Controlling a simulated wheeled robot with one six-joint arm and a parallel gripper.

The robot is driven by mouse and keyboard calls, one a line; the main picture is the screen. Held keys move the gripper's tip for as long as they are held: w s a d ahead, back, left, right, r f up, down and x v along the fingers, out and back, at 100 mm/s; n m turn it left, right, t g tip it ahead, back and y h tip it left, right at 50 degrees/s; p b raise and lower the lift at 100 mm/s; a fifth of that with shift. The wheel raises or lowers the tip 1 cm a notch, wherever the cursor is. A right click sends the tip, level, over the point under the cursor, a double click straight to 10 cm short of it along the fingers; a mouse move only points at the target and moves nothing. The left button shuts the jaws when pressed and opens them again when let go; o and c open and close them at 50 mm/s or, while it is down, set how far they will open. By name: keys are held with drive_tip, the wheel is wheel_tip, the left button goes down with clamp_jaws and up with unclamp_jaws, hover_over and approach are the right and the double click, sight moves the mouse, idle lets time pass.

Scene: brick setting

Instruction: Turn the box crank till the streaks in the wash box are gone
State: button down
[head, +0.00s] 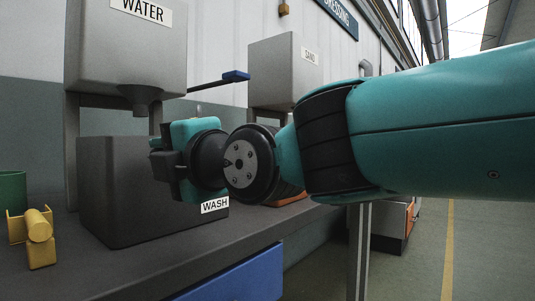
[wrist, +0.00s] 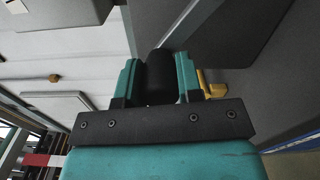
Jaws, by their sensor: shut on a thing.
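The dark grey wash box (head: 120,195) stands on the bench, with a white WASH label low on its right side. My gripper (head: 172,165) is at the right side of the box, in front of it in the head view. In the wrist view its teal fingers (wrist: 159,80) are shut on a black rounded grip (wrist: 160,78), which looks like the crank's handle. The rest of the crank is hidden behind my gripper. The inside of the box cannot be seen, so no streaks show.
A grey WATER hopper (head: 125,45) hangs over the box, its spout above it. A SAND hopper (head: 285,65) and a blue-ended lever (head: 235,76) are behind. Yellow pieces (head: 40,228) and a green container (head: 11,190) stand on the bench (head: 170,255) at left.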

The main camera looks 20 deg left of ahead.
drive_tip(key=shift+f, duration=0.1)
idle(0.4)
drive_tip(key=c, duration=0.8)
unclamp_jaws()
drive_tip(key=p+v, duration=0.1)
drive_tip(key=v, duration=1.6)
drive_tip(key=shift+s+d, duration=0.15)
drive_tip(key=shift+d, duration=0.1)
